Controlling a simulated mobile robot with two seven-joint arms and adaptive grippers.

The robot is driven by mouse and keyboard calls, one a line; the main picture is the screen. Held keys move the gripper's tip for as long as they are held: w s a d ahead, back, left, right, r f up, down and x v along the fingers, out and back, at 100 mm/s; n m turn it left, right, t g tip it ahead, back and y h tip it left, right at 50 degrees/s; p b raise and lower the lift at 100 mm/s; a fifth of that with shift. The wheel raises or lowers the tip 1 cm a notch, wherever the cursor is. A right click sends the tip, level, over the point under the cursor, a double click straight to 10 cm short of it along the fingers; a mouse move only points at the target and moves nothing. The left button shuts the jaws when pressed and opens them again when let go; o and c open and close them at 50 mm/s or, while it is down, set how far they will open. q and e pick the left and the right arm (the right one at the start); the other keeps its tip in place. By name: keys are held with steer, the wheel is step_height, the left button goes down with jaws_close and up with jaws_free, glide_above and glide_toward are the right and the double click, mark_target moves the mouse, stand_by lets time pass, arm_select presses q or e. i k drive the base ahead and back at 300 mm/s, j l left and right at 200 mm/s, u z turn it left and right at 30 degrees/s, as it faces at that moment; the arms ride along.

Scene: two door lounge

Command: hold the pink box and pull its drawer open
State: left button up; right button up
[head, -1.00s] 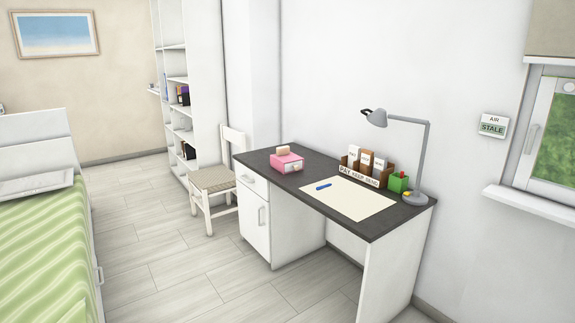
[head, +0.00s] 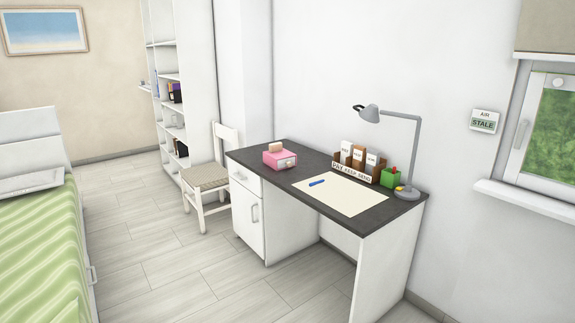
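The pink box (head: 280,160) stands on the dark desk top (head: 330,167) near its left end. Its front has a pale drawer face with a small knob (head: 287,162), and the drawer looks shut. A small tan item (head: 275,147) shows at the top of the box; I cannot tell if it lies on it or stands behind it. Neither of my grippers is in view, and nothing touches the box.
A cream sheet (head: 341,194) with a blue pen (head: 317,183) lies on the desk. A card organiser (head: 358,160), a green pot (head: 390,178) and a grey lamp (head: 407,192) stand toward the right. A chair (head: 205,178) stands left of the desk. Floor (head: 170,265) is clear between bed (head: 45,240) and desk.

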mark_target(281, 160)
steer(key=i+j+u, duration=0.3)
steer(key=i, duration=0.35)
steer(key=i+u, duration=0.35)
steer(key=i, duration=0.3)
steer(key=i+z, duration=0.1)
steer(key=i, duration=0.5)
steer(key=i+j+z, duration=0.1)
steer(key=i, duration=0.45)
steer(key=i+j+z, duration=0.15)
steer(key=i, duration=0.45)
